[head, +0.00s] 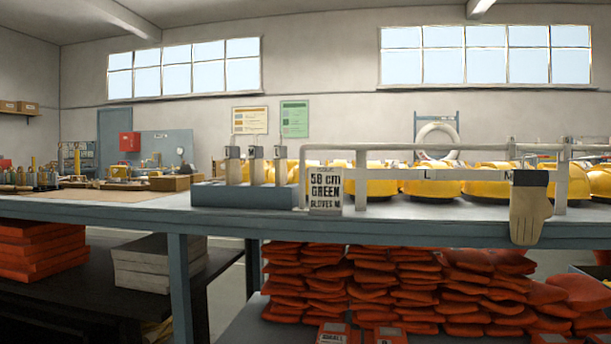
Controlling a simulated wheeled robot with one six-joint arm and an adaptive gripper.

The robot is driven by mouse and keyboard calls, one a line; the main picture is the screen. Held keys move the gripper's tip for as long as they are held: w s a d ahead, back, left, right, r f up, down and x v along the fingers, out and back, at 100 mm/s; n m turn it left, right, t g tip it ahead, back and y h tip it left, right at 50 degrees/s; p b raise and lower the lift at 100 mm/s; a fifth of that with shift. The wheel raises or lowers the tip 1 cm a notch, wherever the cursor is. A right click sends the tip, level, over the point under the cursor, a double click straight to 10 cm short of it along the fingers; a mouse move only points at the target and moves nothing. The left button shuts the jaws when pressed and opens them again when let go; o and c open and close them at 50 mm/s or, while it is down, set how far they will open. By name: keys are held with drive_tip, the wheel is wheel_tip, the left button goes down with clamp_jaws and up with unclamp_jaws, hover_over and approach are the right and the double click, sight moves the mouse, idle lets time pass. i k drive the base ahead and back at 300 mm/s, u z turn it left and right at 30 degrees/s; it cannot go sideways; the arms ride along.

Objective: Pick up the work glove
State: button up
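The work glove (530,210) is tan with a dark cuff at the top. In the head view it is at the right, hanging fingers down at the front edge of the grey-blue table (400,232). Its fingers reach over the table's edge strip. I cannot tell what holds it up, though a pale rail runs just above its cuff. My gripper is not in view.
A pale rail (430,147) on posts runs above the table front, with yellow cases (432,182) behind it. A sign (325,190) and a blue block with upright posts (243,194) stand left. Orange stacks (390,285) fill the space below.

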sight(257, 174)
drive_tip(key=z, duration=0.2)
drive_tip(key=i, duration=0.7)
drive_tip(key=u, duration=0.75)
drive_tip(key=i, duration=0.75)
drive_tip(key=u, duration=0.9)
